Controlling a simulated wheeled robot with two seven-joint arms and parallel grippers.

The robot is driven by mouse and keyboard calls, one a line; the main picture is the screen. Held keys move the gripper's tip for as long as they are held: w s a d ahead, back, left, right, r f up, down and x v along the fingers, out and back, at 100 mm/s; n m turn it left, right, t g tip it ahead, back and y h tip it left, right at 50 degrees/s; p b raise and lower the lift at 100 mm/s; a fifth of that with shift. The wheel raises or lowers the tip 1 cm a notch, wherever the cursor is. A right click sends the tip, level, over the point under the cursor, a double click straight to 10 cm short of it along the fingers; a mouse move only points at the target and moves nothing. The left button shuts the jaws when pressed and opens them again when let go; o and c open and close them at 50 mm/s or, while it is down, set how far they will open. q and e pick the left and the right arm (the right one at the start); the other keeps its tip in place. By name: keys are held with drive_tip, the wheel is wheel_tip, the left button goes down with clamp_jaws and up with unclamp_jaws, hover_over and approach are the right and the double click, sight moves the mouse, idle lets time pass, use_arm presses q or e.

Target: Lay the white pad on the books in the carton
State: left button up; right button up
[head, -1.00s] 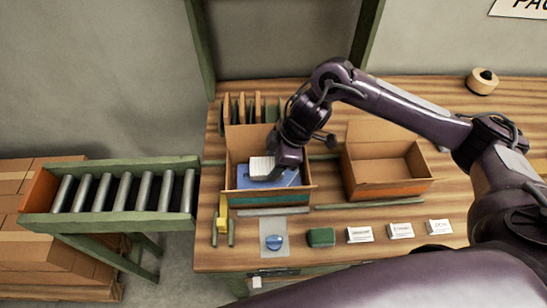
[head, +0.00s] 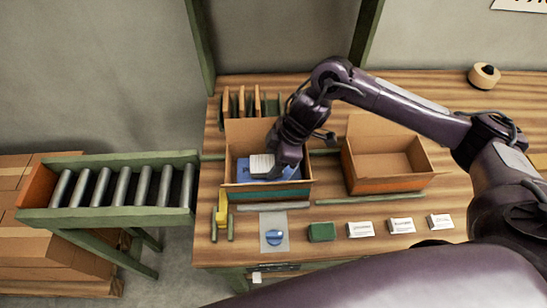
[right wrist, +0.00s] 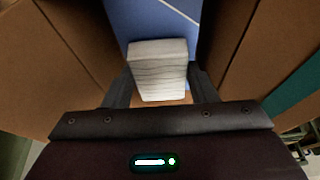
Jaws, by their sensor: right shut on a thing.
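The white pad (head: 261,163) is a small thick block, inside the left of two open cartons (head: 262,195). My right gripper (head: 276,168) reaches down into this carton and is shut on the pad. In the right wrist view the pad (right wrist: 158,70) sits between the two dark fingers (right wrist: 158,88). Blue books (head: 242,172) lie in the carton under the pad, and their blue cover also shows in the wrist view (right wrist: 145,18). I cannot tell whether the pad touches the books. My left gripper is not in view.
A second open carton (head: 390,185), empty, stands to the right. A divider rack (head: 248,103) is behind the left carton. In front are a blue knob-like object (head: 275,237), a green block (head: 321,232) and several white cards (head: 361,229). A roller conveyor (head: 110,187) adjoins at left.

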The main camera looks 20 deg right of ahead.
drive_tip(key=shift+f, duration=0.5)
drive_tip(key=o, duration=1)
drive_tip(key=shift+o, duration=0.2)
drive_tip(key=shift+r, duration=0.1)
wheel_tip(320, 180, up, 17)
drive_tip(key=p, duration=1.1)
drive_tip(key=shift+s, duration=0.1)
